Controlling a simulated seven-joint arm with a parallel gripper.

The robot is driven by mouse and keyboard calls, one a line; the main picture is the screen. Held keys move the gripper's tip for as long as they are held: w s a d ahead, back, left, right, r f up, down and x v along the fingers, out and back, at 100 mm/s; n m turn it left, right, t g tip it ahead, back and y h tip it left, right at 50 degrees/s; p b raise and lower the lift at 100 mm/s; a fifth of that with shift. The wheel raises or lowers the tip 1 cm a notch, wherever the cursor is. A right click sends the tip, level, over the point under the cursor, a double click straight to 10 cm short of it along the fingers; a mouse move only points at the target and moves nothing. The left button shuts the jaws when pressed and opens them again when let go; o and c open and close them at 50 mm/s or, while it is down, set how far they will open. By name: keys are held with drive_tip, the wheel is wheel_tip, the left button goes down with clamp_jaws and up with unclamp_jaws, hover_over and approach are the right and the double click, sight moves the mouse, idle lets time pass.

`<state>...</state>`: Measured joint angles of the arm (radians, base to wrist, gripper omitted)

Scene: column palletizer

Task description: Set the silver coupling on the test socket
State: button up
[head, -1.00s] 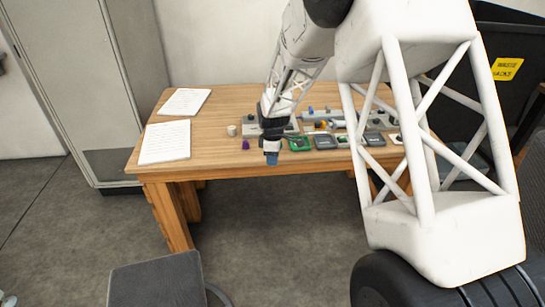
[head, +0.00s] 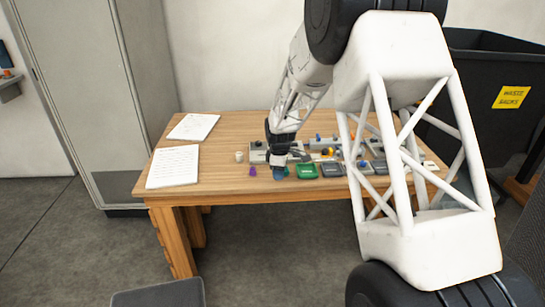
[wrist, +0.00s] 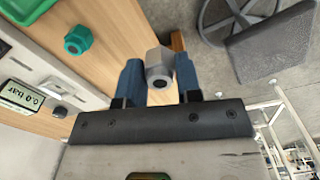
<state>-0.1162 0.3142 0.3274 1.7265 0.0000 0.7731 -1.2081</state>
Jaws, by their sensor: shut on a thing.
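The silver coupling (wrist: 158,62), a grey hex-sided piece with a round dark opening, sits between the blue fingers of my gripper (wrist: 159,74) in the wrist view. My gripper is shut on it. In the head view my gripper (head: 278,173) is low near the front edge of the table, between a purple piece and a green tray; the coupling cannot be made out there. I cannot tell for certain which fixture is the test socket. A display reading 0.0 bar (wrist: 22,95) shows at the left of the wrist view.
A teal fitting (wrist: 78,40) stands left of the fingers. On the table (head: 225,182) are a green tray (head: 307,171), a purple piece (head: 253,171), a white cylinder (head: 239,156), grey fixtures and paper sheets (head: 173,167). A black waste bin (head: 480,80) stands right.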

drive_tip(key=w+r, duration=0.1)
drive_tip(key=w, duration=0.5)
drive_tip(key=shift+w+d+r, duration=0.15)
drive_tip(key=shift+w+d, duration=0.15)
drive_tip(key=shift+w, duration=0.1)
drive_tip(key=shift+w+a+f, duration=0.25)
drive_tip(key=shift+w, duration=2.4)
drive_tip(key=shift+w+a+f, duration=0.25)
drive_tip(key=shift+w, duration=2.4)
drive_tip(key=shift+w+a+f, duration=0.25)
drive_tip(key=shift+w, duration=2.4)
drive_tip(key=shift+f, duration=1.8)
drive_tip(key=shift+f, duration=0.35)
